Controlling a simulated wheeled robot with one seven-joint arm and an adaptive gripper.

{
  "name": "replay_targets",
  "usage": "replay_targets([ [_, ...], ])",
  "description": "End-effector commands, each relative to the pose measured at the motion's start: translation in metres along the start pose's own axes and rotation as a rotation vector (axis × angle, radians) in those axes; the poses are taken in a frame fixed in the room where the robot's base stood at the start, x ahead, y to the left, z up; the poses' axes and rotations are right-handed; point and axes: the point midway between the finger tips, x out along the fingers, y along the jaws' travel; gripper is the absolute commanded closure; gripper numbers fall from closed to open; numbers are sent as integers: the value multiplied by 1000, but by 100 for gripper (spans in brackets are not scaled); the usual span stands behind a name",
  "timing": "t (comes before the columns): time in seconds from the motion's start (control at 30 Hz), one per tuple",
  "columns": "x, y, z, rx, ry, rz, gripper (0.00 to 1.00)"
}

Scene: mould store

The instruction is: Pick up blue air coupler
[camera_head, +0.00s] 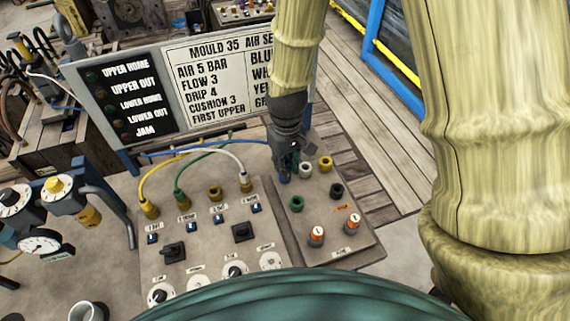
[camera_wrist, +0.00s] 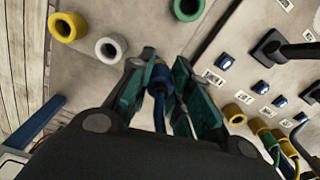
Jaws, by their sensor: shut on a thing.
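The blue air coupler (camera_wrist: 159,76) sits between the two green fingers of my gripper (camera_wrist: 160,90) in the wrist view, with its blue hose running back toward the palm. The fingers are shut on it. In the head view my gripper (camera_head: 286,170) points down at the top left of the right-hand panel, and the blue coupler (camera_head: 284,177) shows only in part below the fingers. Whether it is seated in a socket or free of the panel I cannot tell.
Beside the gripper are a white ring (camera_head: 306,168), a yellow ring (camera_head: 325,163), a green ring (camera_head: 297,203) and a black ring (camera_head: 336,190). Yellow, green and white hoses loop over the left panel (camera_head: 205,236). A lettered board (camera_head: 222,85) stands behind.

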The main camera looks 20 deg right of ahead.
Motion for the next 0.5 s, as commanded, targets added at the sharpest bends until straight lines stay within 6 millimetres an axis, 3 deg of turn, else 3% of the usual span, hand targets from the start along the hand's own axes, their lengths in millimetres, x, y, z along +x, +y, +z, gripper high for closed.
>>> replay_targets([
  [0.2,-2,-15,42,0,2,1,100],
  [0.5,-7,-29,82,0,2,1,100],
])
